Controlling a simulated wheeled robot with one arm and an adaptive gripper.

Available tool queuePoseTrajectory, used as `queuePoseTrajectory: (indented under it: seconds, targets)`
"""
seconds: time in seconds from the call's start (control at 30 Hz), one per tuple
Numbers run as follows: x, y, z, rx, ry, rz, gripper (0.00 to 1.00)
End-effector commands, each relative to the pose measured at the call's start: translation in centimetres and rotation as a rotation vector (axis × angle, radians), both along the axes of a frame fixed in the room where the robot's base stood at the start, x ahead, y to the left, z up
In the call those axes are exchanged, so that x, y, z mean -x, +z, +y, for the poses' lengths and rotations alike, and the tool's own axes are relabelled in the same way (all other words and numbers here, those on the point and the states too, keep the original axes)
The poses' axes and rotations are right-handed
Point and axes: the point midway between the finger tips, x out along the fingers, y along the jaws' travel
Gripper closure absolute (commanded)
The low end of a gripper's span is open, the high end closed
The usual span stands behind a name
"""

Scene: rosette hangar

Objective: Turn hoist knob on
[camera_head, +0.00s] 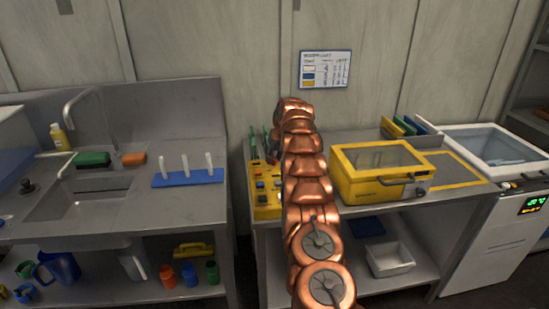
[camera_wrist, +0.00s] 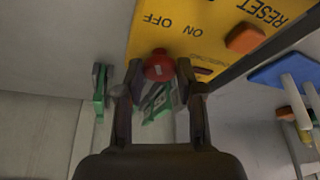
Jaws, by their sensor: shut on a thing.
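The hoist knob is a red round knob (camera_wrist: 158,64) on a yellow control panel (camera_wrist: 205,22) in the wrist view. The words OFF and ON are printed beside it and appear upside down. My gripper (camera_wrist: 159,73) has its two dark fingers on either side of the knob and is shut on it. I cannot tell which mark the knob points to. In the head view the yellow panel (camera_head: 265,205) stands at the left end of the right-hand bench, and my copper arm hides the knob and gripper there.
An orange button (camera_wrist: 244,38) marked RESET sits near the knob. Green objects (camera_wrist: 157,103) stand close by the fingers. In the head view, a yellow lidded box (camera_head: 375,185) stands right of my arm. A gap separates this bench from the sink bench (camera_head: 130,200) at left.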

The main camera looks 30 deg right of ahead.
Motion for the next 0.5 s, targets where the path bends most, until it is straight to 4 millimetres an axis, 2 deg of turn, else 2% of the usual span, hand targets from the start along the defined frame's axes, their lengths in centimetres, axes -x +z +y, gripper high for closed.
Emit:
queuePoseTrajectory:
  seconds: [0.27, 0.5]
  targets:
    - [0.04, -0.03, 0.18, 0.001, -0.061, 0.001, 0.98]
    - [-0.01, -0.06, 0.28, 0.001, -0.225, -0.002, 0.98]
